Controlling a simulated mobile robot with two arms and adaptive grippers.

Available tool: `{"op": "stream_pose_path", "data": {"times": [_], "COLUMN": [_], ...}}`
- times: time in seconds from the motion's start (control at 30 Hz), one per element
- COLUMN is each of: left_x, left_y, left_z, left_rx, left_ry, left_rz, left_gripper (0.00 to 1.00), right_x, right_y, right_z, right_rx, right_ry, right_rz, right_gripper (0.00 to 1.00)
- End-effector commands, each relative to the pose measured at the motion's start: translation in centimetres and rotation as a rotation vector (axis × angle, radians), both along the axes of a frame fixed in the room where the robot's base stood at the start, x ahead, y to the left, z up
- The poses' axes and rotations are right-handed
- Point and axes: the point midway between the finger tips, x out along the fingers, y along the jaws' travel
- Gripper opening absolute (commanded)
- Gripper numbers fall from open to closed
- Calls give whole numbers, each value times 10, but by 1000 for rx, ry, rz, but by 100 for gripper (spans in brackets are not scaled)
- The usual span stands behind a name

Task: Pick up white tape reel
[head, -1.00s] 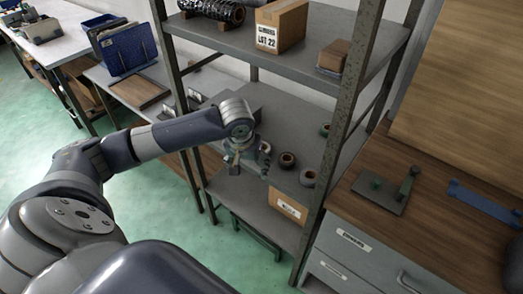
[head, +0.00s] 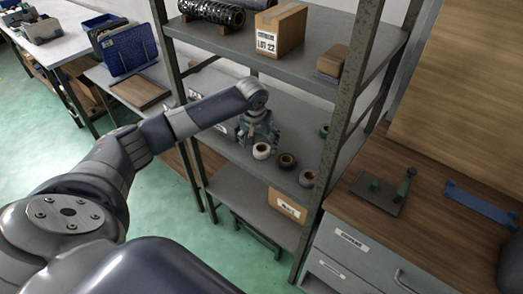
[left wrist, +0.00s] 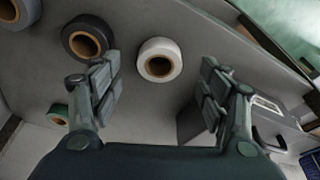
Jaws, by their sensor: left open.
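The white tape reel (head: 262,151) with a brown core lies on the middle shelf, at the left of a group of reels. It also shows in the left wrist view (left wrist: 172,51), ahead of my fingers and roughly midway between them. My left gripper (head: 264,137) is open and empty, just behind and above the reel in the head view. In the left wrist view my left gripper's fingers (left wrist: 160,80) are spread wide, apart from the reel. My right gripper is not in view.
A dark reel (head: 287,161) sits right of the white one, with another reel (head: 307,178) nearer the shelf post (head: 341,120) and a green one (head: 324,131) behind. The upper shelf (head: 225,42) hangs above. A grey case (left wrist: 275,122) stands beside my gripper.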

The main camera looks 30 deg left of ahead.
Motion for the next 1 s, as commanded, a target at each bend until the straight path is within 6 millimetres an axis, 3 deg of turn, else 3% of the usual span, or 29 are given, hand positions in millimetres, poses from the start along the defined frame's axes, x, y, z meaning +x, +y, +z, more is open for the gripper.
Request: {"op": "stream_pose_path", "data": {"times": [0.07, 0.2, 0.4, 0.7, 0.9, 1.0], "left_x": [6, 11, 17, 18, 18, 18], "left_y": [2, 3, 5, 6, 6, 6], "left_z": [2, -24, -44, -48, -48, -48], "left_rx": [0, 0, 0, 1, 1, 0], "left_ry": [-2, 3, 0, -2, -2, -1], "left_rz": [1, 1, 0, 0, 0, 0], "left_gripper": [70, 70, 70, 70, 24, 24], "right_x": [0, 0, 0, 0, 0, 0], "right_y": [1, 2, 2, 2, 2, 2], "right_z": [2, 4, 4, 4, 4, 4], "right_rx": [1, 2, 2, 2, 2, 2], "right_ry": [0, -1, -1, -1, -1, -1], "right_rz": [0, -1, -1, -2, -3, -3], "right_gripper": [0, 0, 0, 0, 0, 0]}}
